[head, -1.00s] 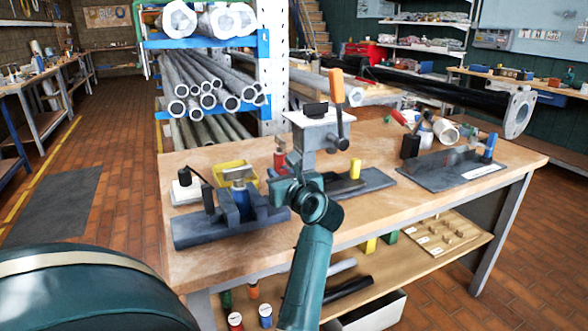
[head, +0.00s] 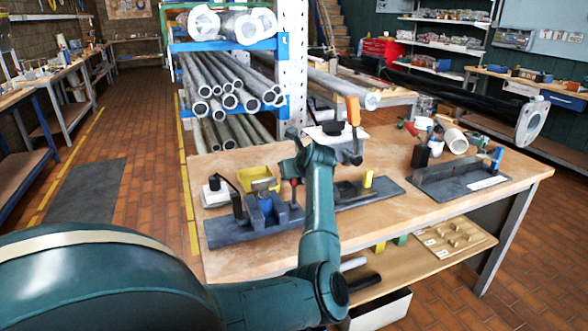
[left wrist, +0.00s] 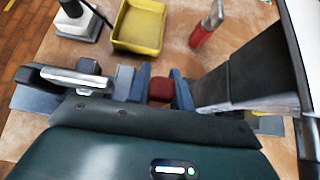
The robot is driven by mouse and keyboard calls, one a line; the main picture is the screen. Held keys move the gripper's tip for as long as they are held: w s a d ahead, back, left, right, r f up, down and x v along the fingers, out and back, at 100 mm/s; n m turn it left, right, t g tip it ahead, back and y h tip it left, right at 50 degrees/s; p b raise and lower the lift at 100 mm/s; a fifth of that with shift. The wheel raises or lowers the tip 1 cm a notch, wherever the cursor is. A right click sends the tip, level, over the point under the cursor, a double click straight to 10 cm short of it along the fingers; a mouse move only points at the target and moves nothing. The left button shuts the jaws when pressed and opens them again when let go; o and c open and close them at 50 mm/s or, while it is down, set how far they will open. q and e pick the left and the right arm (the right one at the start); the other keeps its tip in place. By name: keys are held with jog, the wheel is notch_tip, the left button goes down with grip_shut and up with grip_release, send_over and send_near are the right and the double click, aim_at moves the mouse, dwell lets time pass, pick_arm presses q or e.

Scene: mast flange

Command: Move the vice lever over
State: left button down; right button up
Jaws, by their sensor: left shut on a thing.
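The vice is a dark blue-grey fixture (head: 230,232) near the table's left front edge. A red knob (head: 294,182) stands at its right side, apparently the vice lever's end. My left gripper (head: 293,183) comes down over it from above, mostly hidden by its own arm. In the left wrist view, the red knob (left wrist: 161,88) sits between the two blue-grey fingers of my left gripper (left wrist: 155,88), which is shut on it. My right gripper is out of view.
A yellow tray (head: 260,174) lies behind the vice, with a white-based black-handled item (head: 216,192) to its left. A stand with an upright orange handle (head: 353,110) rises to the right. A dark fixture (head: 450,178) sits further right.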

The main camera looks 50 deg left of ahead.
pick_arm(q)
jog(key=shift+w+a, duration=0.1)
jog(key=shift+a, duration=0.1)
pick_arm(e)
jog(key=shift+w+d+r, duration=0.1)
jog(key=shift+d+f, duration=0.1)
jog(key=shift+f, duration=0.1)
pick_arm(q)
jog(key=c, duration=1.2)
grip_release()
jog(key=shift+c, duration=0.2)
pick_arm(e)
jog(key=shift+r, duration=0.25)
pick_arm(q)
jog(key=shift+d+r, duration=0.2)
jog(key=shift+d, duration=0.1)
jog(key=b+v, duration=0.1)
jog(key=v, duration=1.1)
jog(key=shift+r+b, duration=0.4)
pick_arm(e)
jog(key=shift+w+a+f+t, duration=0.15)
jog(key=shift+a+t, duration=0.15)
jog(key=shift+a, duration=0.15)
